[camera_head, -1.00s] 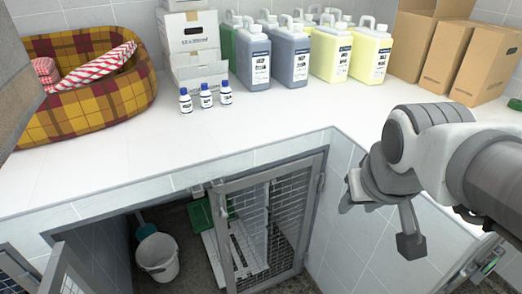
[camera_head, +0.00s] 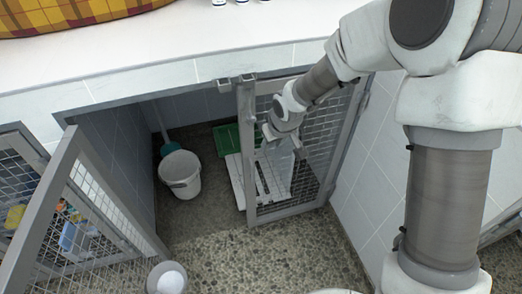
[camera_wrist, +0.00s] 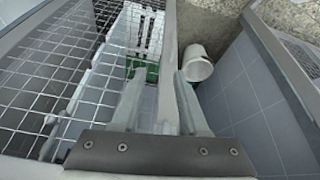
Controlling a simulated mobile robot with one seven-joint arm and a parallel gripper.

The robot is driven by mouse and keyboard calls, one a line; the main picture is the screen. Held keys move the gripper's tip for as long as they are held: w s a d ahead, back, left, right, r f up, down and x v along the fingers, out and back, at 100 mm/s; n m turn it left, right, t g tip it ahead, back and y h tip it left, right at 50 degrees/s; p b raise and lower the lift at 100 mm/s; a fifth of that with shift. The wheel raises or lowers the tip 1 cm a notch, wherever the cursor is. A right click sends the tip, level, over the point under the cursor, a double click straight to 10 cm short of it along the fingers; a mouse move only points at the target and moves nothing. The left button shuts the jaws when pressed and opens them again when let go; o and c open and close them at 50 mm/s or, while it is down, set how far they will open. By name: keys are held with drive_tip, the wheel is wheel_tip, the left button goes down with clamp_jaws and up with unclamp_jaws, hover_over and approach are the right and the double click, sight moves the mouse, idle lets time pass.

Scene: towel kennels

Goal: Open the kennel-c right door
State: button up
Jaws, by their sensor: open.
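A grey-framed wire-mesh door (camera_head: 341,137), which I take as the kennel-c right door, covers the right part of the middle kennel's opening. No kennel label is readable. Its left edge post (camera_head: 247,150) stands upright near the middle; I cannot tell whether it is slightly ajar. My gripper (camera_head: 272,134) is at the mesh door, just right of this post in the head view. In the wrist view my open gripper (camera_wrist: 160,88) has a finger on each side of a pale door post (camera_wrist: 167,45). Contact is unclear.
Another mesh door (camera_head: 75,190) stands swung outward at left. Inside the kennel are a white bucket (camera_head: 181,178), a green tray (camera_head: 226,138) and a white slatted board (camera_head: 236,180). The white counter (camera_head: 150,45) runs above. A grey bin (camera_head: 166,278) stands in front.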

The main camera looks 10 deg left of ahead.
sight(253, 170)
drive_tip(key=shift+n, duration=0.3)
drive_tip(key=b+x, duration=0.2)
drive_tip(key=x, duration=0.5)
drive_tip(key=s+a+b+x, duration=0.1)
drive_tip(key=b+x, duration=0.1)
drive_tip(key=x, duration=0.5)
drive_tip(key=s+a+b+x, duration=0.1)
drive_tip(key=b+x, duration=0.1)
drive_tip(key=x, duration=0.6)
drive_tip(key=shift+a+f, duration=0.15)
drive_tip(key=shift+a, duration=0.1)
clamp_jaws()
drive_tip(key=shift+s, duration=0.1)
